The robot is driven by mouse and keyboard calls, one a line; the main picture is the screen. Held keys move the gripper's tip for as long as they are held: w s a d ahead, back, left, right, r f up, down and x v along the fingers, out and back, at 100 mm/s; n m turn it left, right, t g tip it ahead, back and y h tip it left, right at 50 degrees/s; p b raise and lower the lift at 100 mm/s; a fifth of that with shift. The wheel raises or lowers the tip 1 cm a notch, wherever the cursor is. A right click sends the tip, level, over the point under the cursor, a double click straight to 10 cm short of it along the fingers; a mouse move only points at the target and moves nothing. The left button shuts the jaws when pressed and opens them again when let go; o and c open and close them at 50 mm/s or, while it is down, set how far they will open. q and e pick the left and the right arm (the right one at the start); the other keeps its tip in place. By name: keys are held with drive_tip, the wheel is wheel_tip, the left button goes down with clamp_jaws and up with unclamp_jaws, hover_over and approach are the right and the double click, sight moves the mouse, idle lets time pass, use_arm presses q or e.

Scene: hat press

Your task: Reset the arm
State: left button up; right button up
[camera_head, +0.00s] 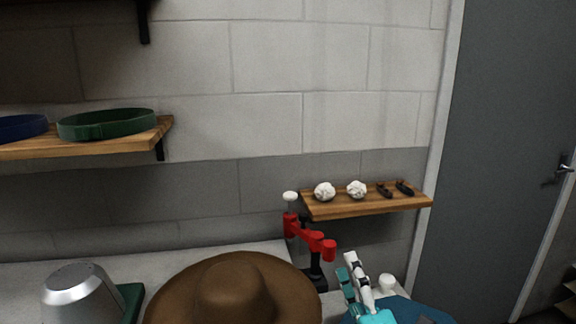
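A red jointed arm (309,237) with a white knob at its upper left end stands at the back edge of the worktop, just behind and right of the brown hat. Its lower end meets a dark post. My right gripper (352,262), teal and white, reaches up from the bottom edge, right of the hat and a little below the red arm. Its two fingers look close together, and I see nothing clearly between them. Whether they are open cannot be told. My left gripper is not in view.
A wide-brimmed brown hat (235,296) fills the bottom middle. A silver metal piece (80,295) stands at lower left. A small wooden shelf (367,206) holds white lumps and dark items. A green band (108,124) lies on the left shelf. A grey door (500,150) is at right.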

drive_tip(key=s+d+f+m+g+h, duration=0.3)
drive_tip(key=s+d+f+m+g, duration=0.15)
drive_tip(key=f+m, duration=0.4)
drive_tip(key=s+d+f+m+g+h, duration=0.35)
drive_tip(key=d+f+m+g, duration=0.2)
drive_tip(key=f, duration=0.65)
drive_tip(key=s+f+m+g+y, duration=0.1)
drive_tip(key=s+f+m+g, duration=0.4)
drive_tip(key=s, duration=0.4)
drive_tip(key=s+f+m+g, duration=0.2)
drive_tip(key=s+f+g, duration=0.1)
drive_tip(key=s+f, duration=0.5)
drive_tip(key=s+f+g, duration=0.1)
drive_tip(key=s+f, duration=0.2)
drive_tip(key=f, duration=2.3)
drive_tip(key=s+d+f+g, duration=0.1)
drive_tip(key=s+d+f, duration=0.1)
drive_tip(key=s+f, duration=1.2)
drive_tip(key=shift+s+f+n+g, duration=0.25)
drive_tip(key=shift+s+n+g, duration=0.05)
drive_tip(key=shift+s, duration=0.75)
drive_tip(key=shift+d, duration=0.1)
